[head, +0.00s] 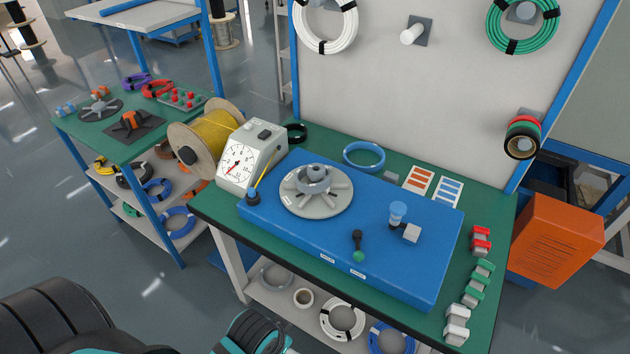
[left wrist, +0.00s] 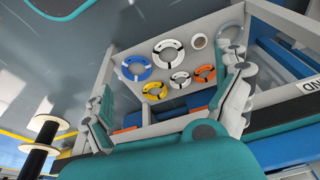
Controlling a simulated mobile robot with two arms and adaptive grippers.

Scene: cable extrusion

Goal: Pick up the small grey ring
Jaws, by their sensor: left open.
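A small grey ring (head: 313,187) lies around the hub of the light grey spoked disc (head: 293,201) on the blue machine base. Another thin grey ring (head: 263,279) lies on the white shelf under the green table; I cannot tell which ring the task means. My left gripper (left wrist: 170,70) is open and empty in the left wrist view, its fingers spread in front of the lower shelf and its coils. In the head view only part of it shows at the bottom edge, below the table. My right gripper is not in view.
The blue base (head: 390,270) fills most of the green table (head: 218,211). A dial gauge (head: 240,165) and yellow wire spool (head: 210,130) stand at its left. White coil (head: 342,318) and blue coil (head: 390,338) lie on the shelf.

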